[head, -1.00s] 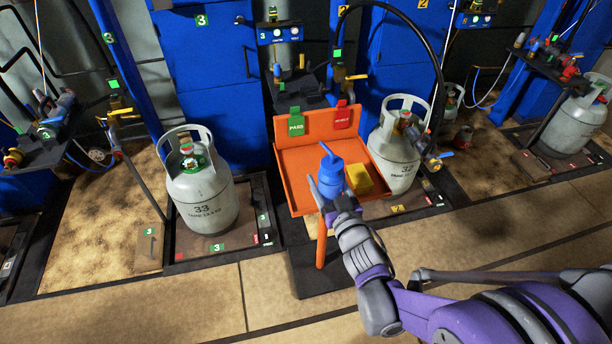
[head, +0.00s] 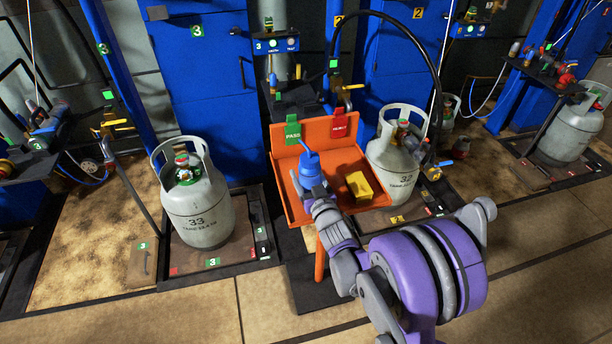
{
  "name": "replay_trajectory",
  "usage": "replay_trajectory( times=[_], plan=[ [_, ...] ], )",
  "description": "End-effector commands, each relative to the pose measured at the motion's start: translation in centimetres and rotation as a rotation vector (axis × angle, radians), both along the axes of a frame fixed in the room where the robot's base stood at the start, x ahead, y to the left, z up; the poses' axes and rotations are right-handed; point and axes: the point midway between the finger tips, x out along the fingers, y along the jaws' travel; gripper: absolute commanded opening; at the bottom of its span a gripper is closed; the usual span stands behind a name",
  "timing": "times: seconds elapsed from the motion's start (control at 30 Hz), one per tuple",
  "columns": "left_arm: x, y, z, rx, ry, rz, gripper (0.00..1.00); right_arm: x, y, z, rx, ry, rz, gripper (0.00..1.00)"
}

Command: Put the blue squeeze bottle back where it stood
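The blue squeeze bottle (head: 312,170), with its bent spout pointing up and left, is over the left-middle part of the orange tray (head: 348,135) in the head view. My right gripper (head: 318,192) comes from the front and is at the bottle's lower body. It appears shut on it, since the bottle has moved with it; the fingers are mostly hidden. The bottle's base is hidden, so I cannot tell whether it touches the tray floor. My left gripper is not in view.
A yellow block (head: 360,187) lies in the tray, right of the bottle. Green PASS (head: 292,130) and red (head: 338,126) tags hang on the tray's back wall. Grey gas cylinders stand left (head: 197,205) and right (head: 396,165) of the tray. A black hose (head: 425,55) arches above the right one.

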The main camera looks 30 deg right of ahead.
Motion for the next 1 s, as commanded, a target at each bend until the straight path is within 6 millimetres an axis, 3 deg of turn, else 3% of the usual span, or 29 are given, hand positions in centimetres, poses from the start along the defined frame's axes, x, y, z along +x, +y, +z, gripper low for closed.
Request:
replay_trajectory(
  times=[0.3,0.33,0.47,0.8,1.0],
  plan=[
    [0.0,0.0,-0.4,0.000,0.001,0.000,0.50,0.0,0.0,-0.4,0.000,-0.001,0.000,0.00],
    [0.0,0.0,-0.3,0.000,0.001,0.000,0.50,-0.1,0.0,-0.4,0.000,0.000,0.000,0.74],
    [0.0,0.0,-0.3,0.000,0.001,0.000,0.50,-0.1,0.0,-0.3,0.000,0.000,0.000,0.98],
    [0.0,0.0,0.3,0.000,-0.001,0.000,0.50,-0.1,0.0,0.4,0.000,-0.001,0.000,1.00],
    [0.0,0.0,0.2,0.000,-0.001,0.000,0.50,-3.4,0.5,0.1,-0.001,0.000,-0.001,1.00]
  ],
)
